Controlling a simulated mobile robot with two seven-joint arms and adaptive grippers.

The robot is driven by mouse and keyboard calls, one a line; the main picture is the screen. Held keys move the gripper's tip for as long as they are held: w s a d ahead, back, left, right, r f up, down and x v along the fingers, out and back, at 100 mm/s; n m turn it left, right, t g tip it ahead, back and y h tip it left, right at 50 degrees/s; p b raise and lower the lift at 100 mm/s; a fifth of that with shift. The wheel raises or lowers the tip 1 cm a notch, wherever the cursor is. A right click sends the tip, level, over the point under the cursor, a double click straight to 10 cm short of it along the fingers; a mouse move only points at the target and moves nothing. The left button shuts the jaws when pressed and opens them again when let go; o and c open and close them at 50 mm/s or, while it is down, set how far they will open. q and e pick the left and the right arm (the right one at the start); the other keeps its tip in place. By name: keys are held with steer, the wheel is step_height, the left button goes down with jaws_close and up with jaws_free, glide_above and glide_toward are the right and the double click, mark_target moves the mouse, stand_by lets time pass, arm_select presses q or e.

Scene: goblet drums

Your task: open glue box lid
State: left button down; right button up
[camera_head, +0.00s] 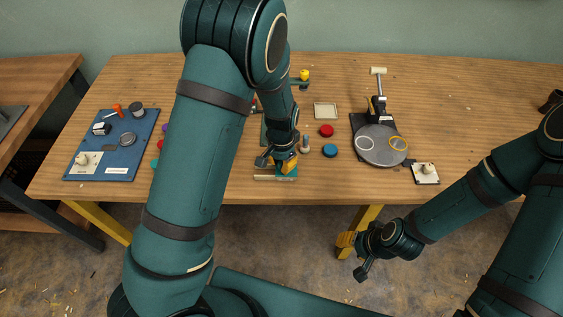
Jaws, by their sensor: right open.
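A small teal box (291,173), possibly the glue box, sits at the table's front edge, mostly hidden under my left gripper (284,164). The yellow fingers of that gripper point down at the box, touching it or just above it; I cannot tell which. Its finger gap is too small and covered to read. Whether the lid is up or down is hidden. My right gripper (345,240) is open and empty, in front of the table and below its edge, away from the box.
The wooden table (230,184) holds a blue board (125,150) with tools at left. Red (326,130) and blue (330,151) round pieces lie right of my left gripper. A round grey plate with rings (379,153) stands further right. My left arm hides the table's middle left.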

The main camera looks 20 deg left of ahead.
arm_select(q)
steer(key=a, duration=0.2)
steer(key=s+a, duration=0.1)
steer(key=a, duration=0.3)
steer(key=shift+s, duration=0.35)
steer(key=shift+d, duration=0.1)
steer(key=c, duration=0.8)
jaws_free()
steer(key=shift+c, duration=0.2)
steer(key=shift+r, duration=0.1)
step_height(320, 180, up, 12)
